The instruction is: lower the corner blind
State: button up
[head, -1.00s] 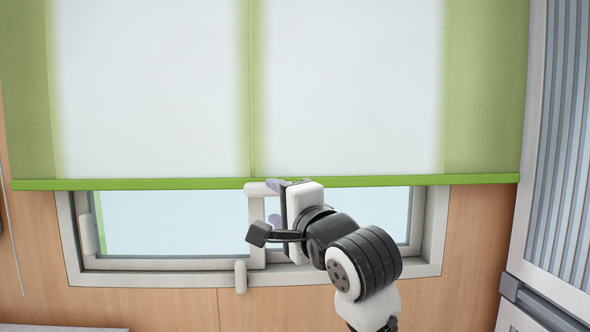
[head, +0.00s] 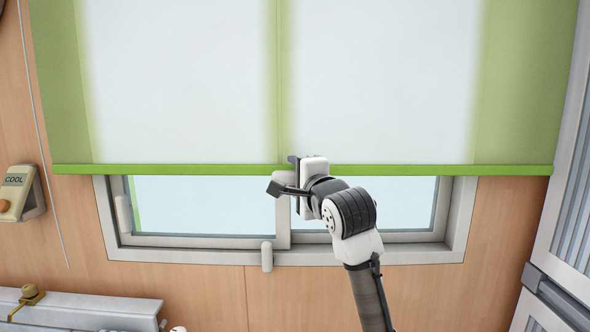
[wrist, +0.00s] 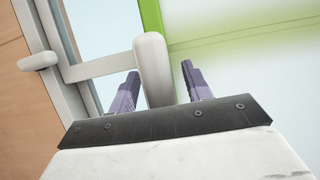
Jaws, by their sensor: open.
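The green roller blind (head: 520,80) hangs over the upper part of the window, and its bright green bottom bar (head: 420,170) crosses the middle of the head view. Part of the bar also shows in the wrist view (wrist: 151,20). My gripper (head: 291,165) is at the bar, near its middle. I cannot tell whether a finger touches the bar. My wrist hides part of the bar.
The window frame (head: 365,258) and its lower panes show below the bar. A second white handle (head: 267,256) sticks out at the sill. A beige COOL box (head: 20,193) is on the wall at left, beside a thin cord (head: 45,150). A grey cabinet (head: 560,240) stands at right.

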jog(key=shift+w+a, duration=0.15)
jog(key=shift+w, duration=0.1)
grip_shut()
notch_tip(320, 180, down, 33)
jog(key=b, duration=1.3)
jog(key=shift+r+b, duration=0.15)
jog(key=shift+b, duration=0.15)
jog(key=shift+c, duration=0.7)
grip_release()
jog(key=shift+o, duration=0.7)
jog(key=shift+s, duration=0.1)
